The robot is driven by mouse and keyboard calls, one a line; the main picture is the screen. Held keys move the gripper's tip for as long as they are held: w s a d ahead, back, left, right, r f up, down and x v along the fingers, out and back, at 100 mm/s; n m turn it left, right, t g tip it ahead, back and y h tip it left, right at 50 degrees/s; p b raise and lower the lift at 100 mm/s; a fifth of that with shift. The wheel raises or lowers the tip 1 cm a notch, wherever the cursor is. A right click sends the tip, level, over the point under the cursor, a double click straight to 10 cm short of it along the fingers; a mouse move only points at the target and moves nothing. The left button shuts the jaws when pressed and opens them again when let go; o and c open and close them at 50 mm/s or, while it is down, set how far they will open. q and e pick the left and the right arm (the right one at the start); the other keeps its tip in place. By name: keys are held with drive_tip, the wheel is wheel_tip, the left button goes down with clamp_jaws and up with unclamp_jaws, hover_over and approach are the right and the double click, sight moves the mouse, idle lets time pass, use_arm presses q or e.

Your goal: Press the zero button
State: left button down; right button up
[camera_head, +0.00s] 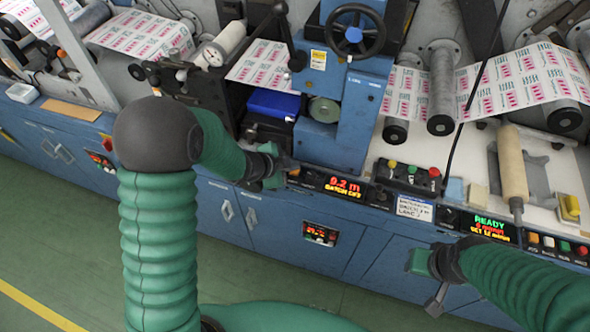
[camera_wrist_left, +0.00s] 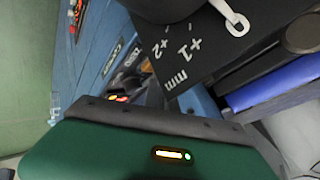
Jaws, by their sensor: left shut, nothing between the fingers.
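A counter panel (camera_head: 340,187) with a lit red display reading "0.2 m BATCH CUT" is set in the front edge of the blue machine. My left gripper (camera_head: 288,165) is shut and empty at the left end of this panel. Its fingertips are close to the panel's left end, but I cannot tell whether they touch it.
Push buttons (camera_head: 408,172) sit right of the counter panel. A "READY" display (camera_head: 490,228) is farther right. A black plate marked in mm (camera_wrist_left: 190,45) is close in the left wrist view. A blue block (camera_head: 273,104) lies behind the left gripper. Green floor is clear in front.

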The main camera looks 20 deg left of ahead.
sight(292, 172)
use_arm(q)
drive_tip(key=shift+f+b, duration=0.4)
drive_tip(key=shift+f, duration=0.1)
idle(0.5)
drive_tip(key=shift+r, duration=0.1)
drive_tip(key=shift+r+p, duration=0.85)
drive_tip(key=shift+p, duration=0.15)
wheel_tip(292, 172, up, 5)
drive_tip(key=p, duration=0.5)
drive_tip(key=shift+r, duration=0.1)
